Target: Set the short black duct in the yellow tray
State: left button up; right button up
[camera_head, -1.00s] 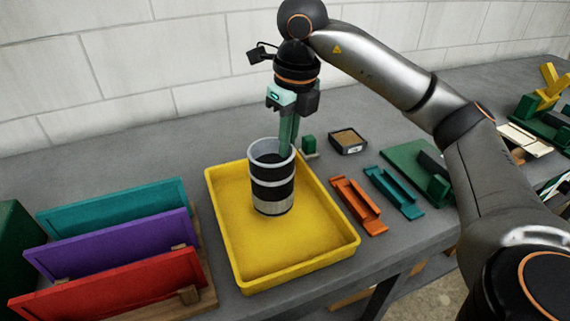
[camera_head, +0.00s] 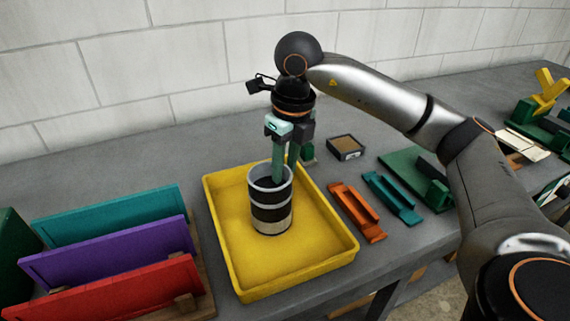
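The short black duct (camera_head: 271,214), with silver bands and a light rim, stands upright inside the yellow tray (camera_head: 318,273) and appears to rest on its floor. My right gripper (camera_head: 285,168) points down at the duct's back right rim. Its green fingers show a gap between them, one reaching into the duct's mouth and the other just outside or behind the rim. They look open, with the wall between them. The fingertips are partly hidden by the duct. My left gripper is not in view.
A rack of teal, purple and red panels (camera_head: 115,258) stands left of the tray. An orange channel (camera_head: 358,212) and a teal channel (camera_head: 392,198) lie to its right. A small dark box (camera_head: 346,147) sits behind. The tray floor around the duct is clear.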

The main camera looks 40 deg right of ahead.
notch_tip(320, 180, up, 12)
jog(key=s+p, duration=0.1)
jog(key=p, duration=0.2)
jog(key=shift+s+d+r, duration=0.15)
jog(key=shift+s, duration=0.05)
jog(key=shift+s, duration=0.1)
dwell(0.6)
